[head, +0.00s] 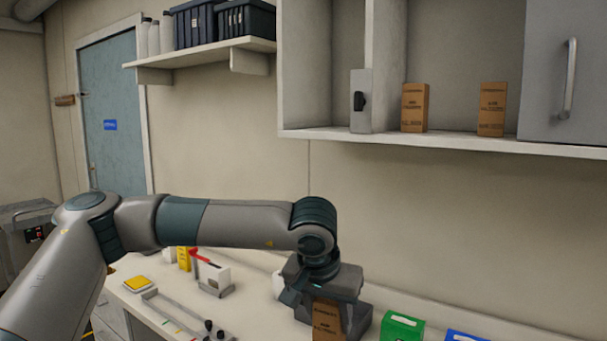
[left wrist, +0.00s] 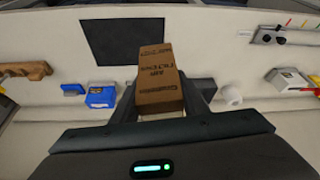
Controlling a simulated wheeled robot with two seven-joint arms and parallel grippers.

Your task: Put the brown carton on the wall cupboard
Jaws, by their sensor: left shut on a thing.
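My left gripper (head: 318,296) is low over the bench in the head view, below the wall cupboard. It is shut on a brown carton (head: 326,320), which also shows between the fingers in the left wrist view (left wrist: 158,88). The carton's lower end is cut off by the head view's bottom edge. The wall cupboard (head: 450,146) is at the upper right, with an open shelf. Two similar brown cartons, one on the left (head: 414,108) and one on the right (head: 491,109), stand upright on that shelf. My right gripper is in neither view.
A grey switch box (head: 361,100) stands at the cupboard shelf's left part. A grey door (head: 563,80) with a handle closes the right section. Green (head: 401,328) and blue boxes are on the bench. The shelf has free room between the two cartons.

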